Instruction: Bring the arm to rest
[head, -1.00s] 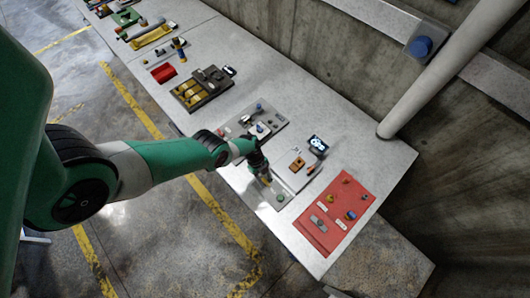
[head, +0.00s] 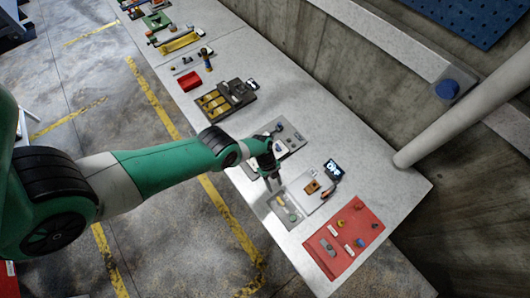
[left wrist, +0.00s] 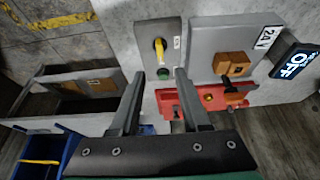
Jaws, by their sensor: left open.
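My left gripper (head: 272,187) is open and empty in the head view. It is above the edge of a small grey panel (head: 287,210) on the bench, apart from it. In the left wrist view, my left gripper's (left wrist: 159,75) two dark fingers are spread. Beyond them, the grey panel (left wrist: 145,32) carries a yellow switch handle (left wrist: 160,48) and a green button (left wrist: 163,73). My right gripper is in neither view.
A grey box panel with an orange block (head: 312,187) and a display (head: 333,169) stands beside it; the display reads OFF in the left wrist view (left wrist: 297,64). A red board (head: 345,240) lies to the right. The concrete wall runs behind the bench; the floor in front is open.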

